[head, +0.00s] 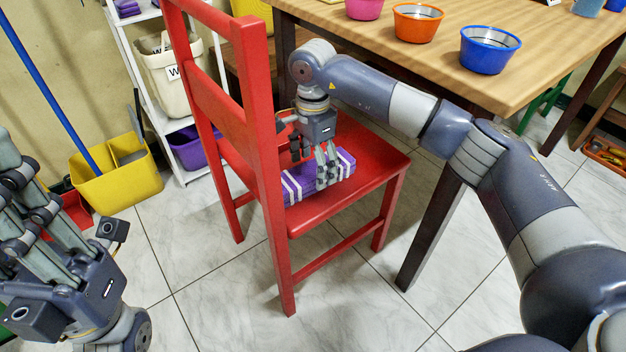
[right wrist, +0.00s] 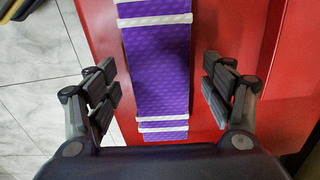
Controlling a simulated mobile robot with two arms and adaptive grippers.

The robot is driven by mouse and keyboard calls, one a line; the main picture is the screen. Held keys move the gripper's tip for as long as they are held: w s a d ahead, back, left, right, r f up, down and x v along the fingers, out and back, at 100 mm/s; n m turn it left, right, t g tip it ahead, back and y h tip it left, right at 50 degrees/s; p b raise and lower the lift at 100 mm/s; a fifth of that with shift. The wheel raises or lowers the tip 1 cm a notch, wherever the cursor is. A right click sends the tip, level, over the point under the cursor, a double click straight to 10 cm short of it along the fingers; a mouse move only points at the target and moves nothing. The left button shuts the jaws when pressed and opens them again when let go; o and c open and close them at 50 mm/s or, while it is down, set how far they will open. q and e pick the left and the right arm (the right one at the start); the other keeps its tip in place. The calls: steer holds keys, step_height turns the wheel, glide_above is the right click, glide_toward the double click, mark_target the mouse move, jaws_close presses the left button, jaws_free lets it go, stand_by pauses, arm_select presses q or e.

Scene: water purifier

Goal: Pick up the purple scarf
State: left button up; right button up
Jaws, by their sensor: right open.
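The purple scarf (head: 318,178) is folded into a long strip with white bands and lies on the seat of the red chair (head: 378,158). My right gripper (head: 328,176) is over the scarf, pointing down. In the right wrist view the scarf (right wrist: 157,70) runs between the open fingers of my right gripper (right wrist: 160,90), with a gap on each side.
The chair's tall red backrest (head: 262,110) stands just left of my right gripper. A wooden table (head: 440,60) with orange (head: 417,22) and blue (head: 489,49) bowls is behind. A yellow mop bucket (head: 118,180) and white shelf (head: 150,120) stand at the left.

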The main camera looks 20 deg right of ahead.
step_height(320, 180, down, 3)
steer(key=shift+r+b, duration=0.15)
steer(key=shift+b, duration=0.2)
steer(key=shift+r, duration=0.1)
steer(key=c, duration=1.2)
